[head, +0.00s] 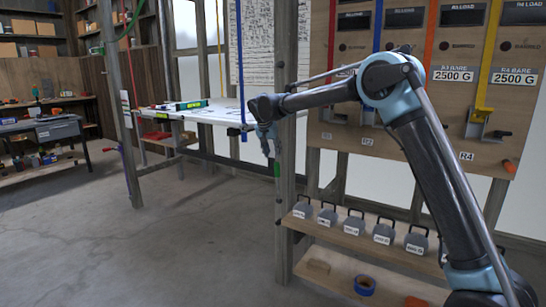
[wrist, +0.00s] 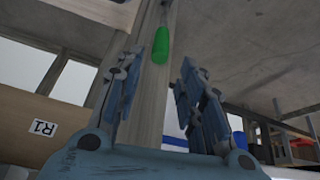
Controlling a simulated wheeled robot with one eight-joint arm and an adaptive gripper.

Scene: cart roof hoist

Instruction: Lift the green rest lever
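The green rest lever (head: 277,168) is on the wooden post, just below my gripper (head: 266,143) in the head view. In the wrist view the green lever (wrist: 161,45) shows as a short rounded grip against the post, beyond my fingertips. My gripper (wrist: 162,75) is open, its two blue fingers well apart with nothing between them. The lever lies in line with the gap, a little beyond the tips and apart from them. How the lever is fixed to the post is hard to see.
The wooden post (head: 284,220) stands beside my gripper. A board (head: 440,125) with coloured straps and labels is at right. Several grey weights (head: 383,232) stand on a shelf below it. A white-topped table (head: 215,115) is behind. The floor at left is clear.

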